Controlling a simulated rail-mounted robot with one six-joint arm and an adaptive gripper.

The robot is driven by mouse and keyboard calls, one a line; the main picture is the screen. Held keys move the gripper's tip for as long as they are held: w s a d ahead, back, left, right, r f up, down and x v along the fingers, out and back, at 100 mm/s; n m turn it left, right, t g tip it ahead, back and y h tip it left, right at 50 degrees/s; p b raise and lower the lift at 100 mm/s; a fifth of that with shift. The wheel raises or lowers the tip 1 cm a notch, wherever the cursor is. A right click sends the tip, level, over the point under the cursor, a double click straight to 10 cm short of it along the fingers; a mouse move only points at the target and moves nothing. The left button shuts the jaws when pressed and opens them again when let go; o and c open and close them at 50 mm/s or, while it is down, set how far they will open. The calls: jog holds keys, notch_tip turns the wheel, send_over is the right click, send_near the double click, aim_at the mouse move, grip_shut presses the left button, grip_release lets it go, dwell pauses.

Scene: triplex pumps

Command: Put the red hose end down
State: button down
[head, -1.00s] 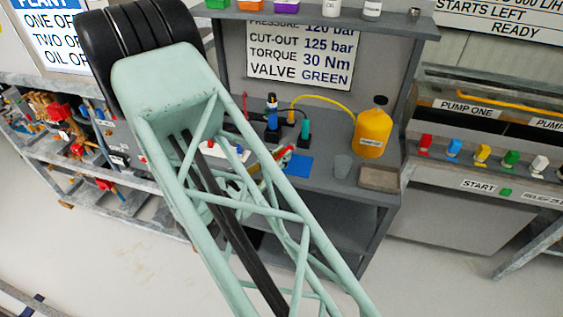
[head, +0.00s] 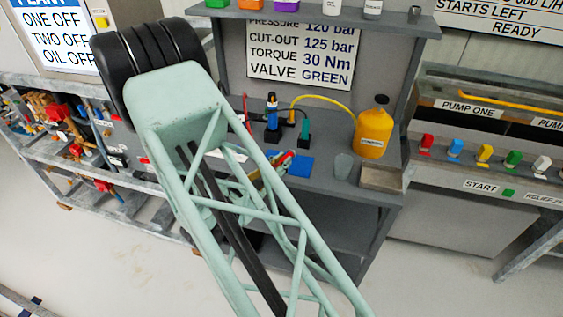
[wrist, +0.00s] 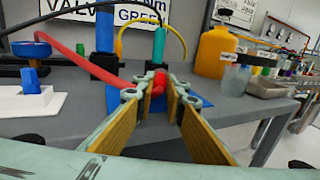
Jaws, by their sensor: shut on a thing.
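My gripper (wrist: 157,92) is shut on the red hose end (wrist: 158,82), which sits between its fingertips in the wrist view. The yellow-brown finger pads stay spread apart by it. The red hose (wrist: 70,50) runs from the upper left to the fingertips. The hose end is low over the grey bench (wrist: 75,128), beside a blue mat (wrist: 203,102); I cannot tell whether it touches the surface. In the head view my gripper (head: 272,172) is partly hidden behind my arm, just left of the blue mat (head: 298,166).
Behind the fingertips stand a blue fitting (wrist: 104,35) and a teal fitting (wrist: 159,45) in black bases. A white block with a blue part (wrist: 32,80) is at left. A yellow jug (wrist: 214,52), a clear cup (wrist: 236,80) and a grey tray (wrist: 268,88) stand at right.

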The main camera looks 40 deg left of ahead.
jog(key=shift+f, duration=0.4)
jog(key=c, duration=2.6)
grip_release()
jog(key=shift+c, duration=0.2)
jog(key=shift+r, duration=0.2)
jog(key=shift+r, duration=0.45)
jog(key=s+p, duration=0.2)
jog(key=s, duration=1)
jog(key=shift+a, duration=0.15)
jog(key=shift+f, duration=0.1)
jog(key=shift+w, duration=0.1)
